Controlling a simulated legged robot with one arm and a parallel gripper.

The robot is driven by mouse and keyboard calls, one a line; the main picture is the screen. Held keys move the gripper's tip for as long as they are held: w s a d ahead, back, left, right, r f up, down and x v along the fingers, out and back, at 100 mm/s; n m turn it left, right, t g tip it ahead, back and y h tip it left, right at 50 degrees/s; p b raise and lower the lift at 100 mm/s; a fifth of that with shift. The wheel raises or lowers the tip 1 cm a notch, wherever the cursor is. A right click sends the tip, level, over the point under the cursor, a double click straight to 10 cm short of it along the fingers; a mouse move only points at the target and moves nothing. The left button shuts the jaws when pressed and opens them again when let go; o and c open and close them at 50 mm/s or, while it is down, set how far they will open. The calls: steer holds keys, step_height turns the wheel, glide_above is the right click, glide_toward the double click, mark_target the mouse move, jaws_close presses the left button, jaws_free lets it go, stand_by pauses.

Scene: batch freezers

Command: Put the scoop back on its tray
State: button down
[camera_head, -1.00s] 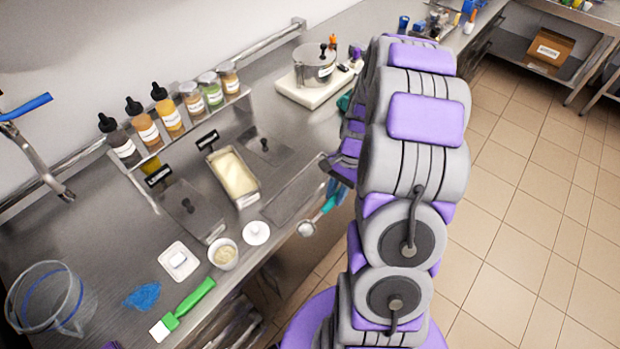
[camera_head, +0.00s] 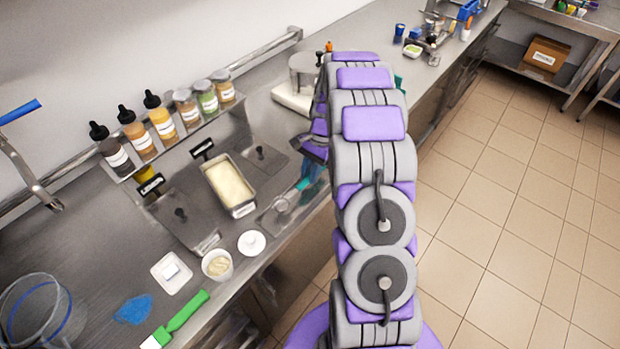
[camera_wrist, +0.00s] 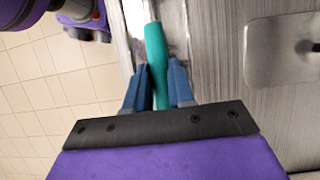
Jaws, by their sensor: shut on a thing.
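The scoop has a teal handle (camera_wrist: 154,45) and a rounded metallic bowl (camera_head: 282,205). My gripper (camera_wrist: 158,86) is shut on the handle, with one blue finger on each side. In the head view the scoop is over the shallow steel tray (camera_head: 267,221) near the counter's front edge, bowl toward the lower left. I cannot tell whether the scoop touches the tray. My arm hides most of the gripper in the head view, and the scoop's bowl is not seen in the wrist view.
A pan of pale ice cream (camera_head: 229,186) lies just left of the tray. A round white lid (camera_head: 251,243), a small cup (camera_head: 217,265) and a green spatula (camera_head: 180,318) are nearer. A bottle rack (camera_head: 170,143) and a white-based machine (camera_head: 292,99) stand behind. Tiled floor is open at right.

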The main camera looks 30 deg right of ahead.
step_height(320, 180, down, 3)
steer(key=shift+r+b, duration=0.2)
steer(key=shift+b, duration=0.1)
steer(key=shift+a, duration=0.1)
steer(key=c, duration=1)
jaws_free()
steer(key=shift+o, duration=0.2)
steer(key=p+v, duration=0.2)
steer(key=v, duration=1)
steer(key=shift+r+p, duration=0.15)
steer(key=shift+p, duration=0.2)
